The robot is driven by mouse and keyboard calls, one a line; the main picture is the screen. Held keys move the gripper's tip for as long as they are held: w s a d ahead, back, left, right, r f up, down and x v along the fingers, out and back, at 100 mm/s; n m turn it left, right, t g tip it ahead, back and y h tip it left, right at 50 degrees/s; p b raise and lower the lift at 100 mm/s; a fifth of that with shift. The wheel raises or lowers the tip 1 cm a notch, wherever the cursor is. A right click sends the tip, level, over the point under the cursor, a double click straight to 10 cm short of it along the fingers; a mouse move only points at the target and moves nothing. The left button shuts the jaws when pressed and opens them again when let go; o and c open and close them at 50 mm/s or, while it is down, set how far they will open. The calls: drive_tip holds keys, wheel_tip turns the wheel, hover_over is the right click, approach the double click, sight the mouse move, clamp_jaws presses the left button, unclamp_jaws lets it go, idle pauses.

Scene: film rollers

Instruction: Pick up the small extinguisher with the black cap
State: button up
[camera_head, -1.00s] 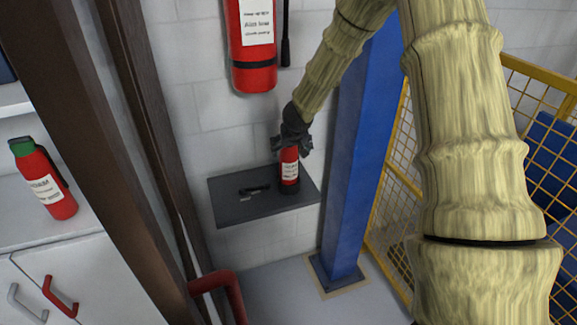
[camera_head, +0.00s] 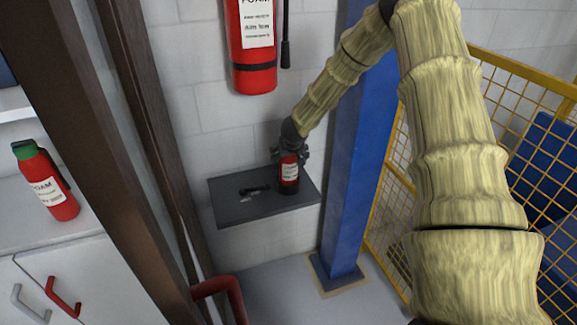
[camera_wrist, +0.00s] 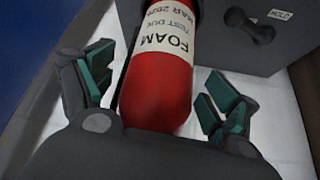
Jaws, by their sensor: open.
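The small red extinguisher (camera_head: 290,174) stands upright on a dark grey wall shelf (camera_head: 235,212). Its body and white FOAM label also show in the wrist view (camera_wrist: 158,98). My gripper (camera_head: 289,153) is around its upper part from above and hides its cap in the head view. In the wrist view my open fingers (camera_wrist: 160,92) stand on either side of the red body, with a gap visible on the right.
A large red extinguisher (camera_head: 254,50) hangs on the wall above the shelf. A small black item (camera_head: 254,190) lies left on the shelf. A blue post (camera_head: 355,160) stands close right, with yellow mesh fence beyond. A green-capped extinguisher (camera_head: 48,185) stands on a counter at left.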

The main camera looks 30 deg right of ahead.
drive_tip(key=shift+f, duration=0.1)
clamp_jaws()
drive_tip(key=shift+w, duration=0.1)
idle(0.3)
drive_tip(key=shift+r, duration=0.2)
